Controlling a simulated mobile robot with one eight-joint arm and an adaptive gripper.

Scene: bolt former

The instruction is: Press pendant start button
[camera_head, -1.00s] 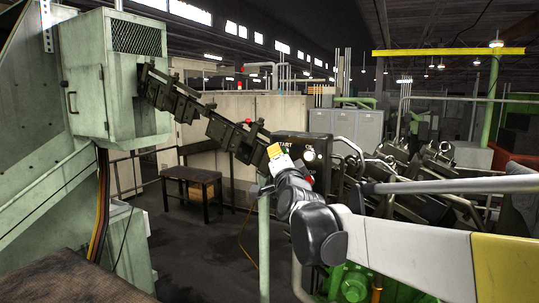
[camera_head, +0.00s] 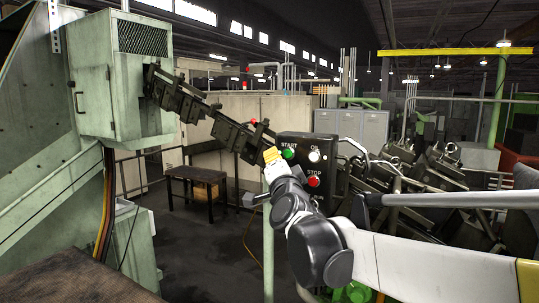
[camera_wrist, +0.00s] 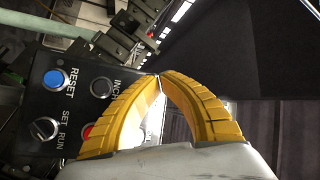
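The pendant (camera_head: 325,152) is a dark box on a pale green post. In the head view its green START button (camera_head: 288,154) shows at the upper left, a white ON light (camera_head: 314,156) to the right, and a red STOP button (camera_head: 314,181) below. My gripper (camera_head: 271,154) has yellow fingers and appears just left of the START button; contact cannot be told. In the wrist view the pendant (camera_wrist: 75,95) lies left of my gripper (camera_wrist: 157,78), whose fingertips meet with nothing held. A blue RESET button (camera_wrist: 55,79) shows; the START button is not visible there.
The wrist view also shows a SET/RUN knob (camera_wrist: 45,128) and an INCH button (camera_wrist: 101,87). A dark jointed chute (camera_head: 215,120) runs behind the pendant. A small table (camera_head: 195,182) stands behind on open floor. Dark machinery (camera_head: 430,185) fills the right.

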